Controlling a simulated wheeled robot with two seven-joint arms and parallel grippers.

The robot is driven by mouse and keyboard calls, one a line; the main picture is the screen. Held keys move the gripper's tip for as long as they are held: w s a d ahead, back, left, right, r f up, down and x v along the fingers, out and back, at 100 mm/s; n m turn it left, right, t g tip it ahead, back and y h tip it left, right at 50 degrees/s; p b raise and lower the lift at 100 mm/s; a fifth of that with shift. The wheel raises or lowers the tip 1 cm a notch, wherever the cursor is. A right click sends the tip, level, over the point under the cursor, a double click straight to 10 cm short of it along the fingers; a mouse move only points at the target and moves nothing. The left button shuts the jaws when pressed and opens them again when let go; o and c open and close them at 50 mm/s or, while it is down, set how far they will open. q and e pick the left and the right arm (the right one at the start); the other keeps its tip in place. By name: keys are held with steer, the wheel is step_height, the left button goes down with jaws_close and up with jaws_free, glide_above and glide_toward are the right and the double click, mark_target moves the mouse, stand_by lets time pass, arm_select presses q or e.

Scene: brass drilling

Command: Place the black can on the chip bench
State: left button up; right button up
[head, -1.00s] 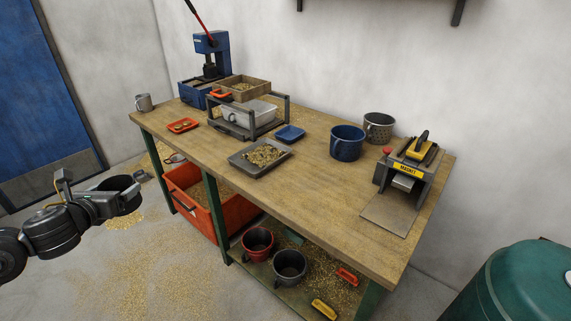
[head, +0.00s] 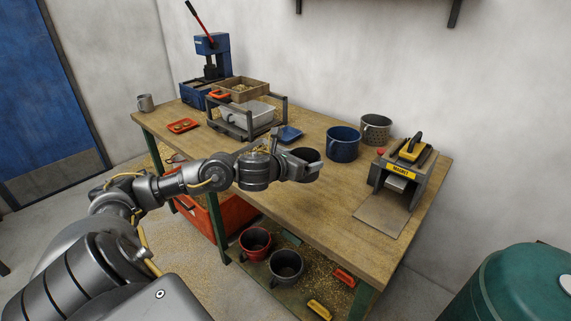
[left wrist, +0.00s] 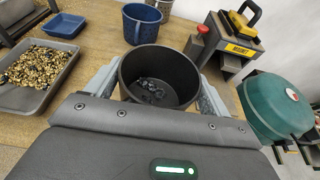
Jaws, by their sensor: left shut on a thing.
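The black can (left wrist: 160,72) is upright between the fingers of my left gripper (head: 303,165) and has small dark bits at its bottom. In the head view, the black can (head: 307,154) shows over the middle of the wooden chip bench (head: 325,210). My left arm reaches in from the left. The gap between the can's base and the bench top is hidden, so I cannot tell if they touch. My right gripper is not in view.
A blue mug (head: 343,144), a perforated can (head: 376,129) and the magnet stand (head: 402,178) are at the bench's right half. A tray of brass chips (left wrist: 38,75) lies left of the held can. Red and dark cans (head: 286,265) stand on the shelf below.

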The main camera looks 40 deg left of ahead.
arm_select(q)
steer(key=shift+w+a+f, duration=0.15)
steer(key=shift+w+a, duration=0.15)
steer(key=shift+w+a+f+p, duration=0.85)
steer(key=shift+w+a+f, duration=1.5)
steer(key=shift+f, duration=0.15)
steer(key=shift+w+a+f+p, duration=0.85)
steer(key=shift+w+a+f, duration=1.35)
steer(key=shift+a+f, duration=0.2)
step_height(320, 180, down, 2)
steer(key=shift+f+p, duration=0.15)
steer(key=shift+p, duration=0.45)
steer(key=shift+f, duration=0.25)
